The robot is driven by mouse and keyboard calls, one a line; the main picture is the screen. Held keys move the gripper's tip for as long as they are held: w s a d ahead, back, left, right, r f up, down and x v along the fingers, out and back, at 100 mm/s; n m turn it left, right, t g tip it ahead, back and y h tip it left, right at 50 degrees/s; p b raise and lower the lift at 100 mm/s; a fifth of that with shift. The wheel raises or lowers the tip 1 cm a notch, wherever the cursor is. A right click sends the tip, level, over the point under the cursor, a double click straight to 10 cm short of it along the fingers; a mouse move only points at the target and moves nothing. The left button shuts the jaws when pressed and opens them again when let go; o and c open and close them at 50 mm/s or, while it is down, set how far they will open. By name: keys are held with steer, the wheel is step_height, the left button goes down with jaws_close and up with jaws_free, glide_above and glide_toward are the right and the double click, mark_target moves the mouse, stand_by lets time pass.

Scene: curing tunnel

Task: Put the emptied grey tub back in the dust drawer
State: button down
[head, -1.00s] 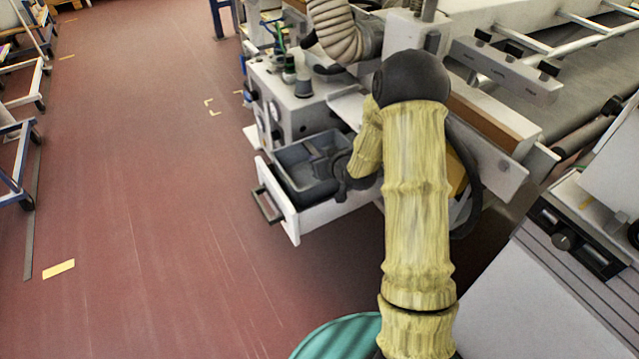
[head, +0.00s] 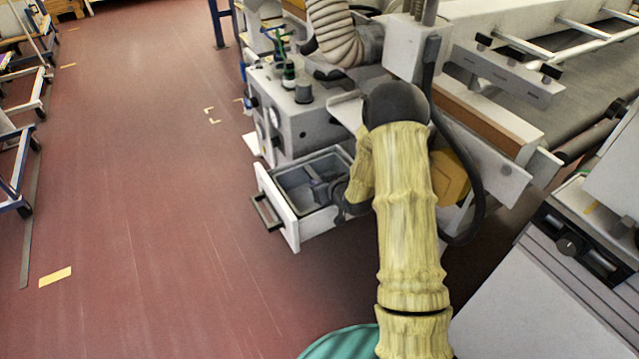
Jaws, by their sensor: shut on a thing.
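The white dust drawer (head: 287,226) is pulled out of the grey machine cabinet. The grey tub (head: 296,178) sits inside the drawer's walls, upright as far as I can see, with its rim at about the drawer's top edge. My gripper (head: 323,190) is at the right part of the tub, shut on it. My arm hides the drawer's right end and part of the tub. The fingertips are small and dark here, and I cannot tell whether the tub touches the drawer floor.
The drawer's dark handle (head: 266,212) sticks out on the left. A ribbed hose (head: 338,32) and the cabinet (head: 300,125) stand behind the drawer. A grey control console (head: 560,270) is at the right. The red floor to the left is clear, with blue racks (head: 15,165) beyond.

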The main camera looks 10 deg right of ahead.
steer(key=c, duration=1.3)
jaws_free()
steer(key=shift+f, duration=0.1)
steer(key=shift+s+r, duration=0.15)
steer(key=shift+r, duration=0.1)
steer(key=p+v, duration=0.1)
steer(key=v, duration=1)
steer(key=shift+s+d+r, duration=0.1)
steer(key=shift+s+d, duration=0.05)
steer(key=shift+s, duration=0.2)
steer(key=shift+r, duration=0.1)
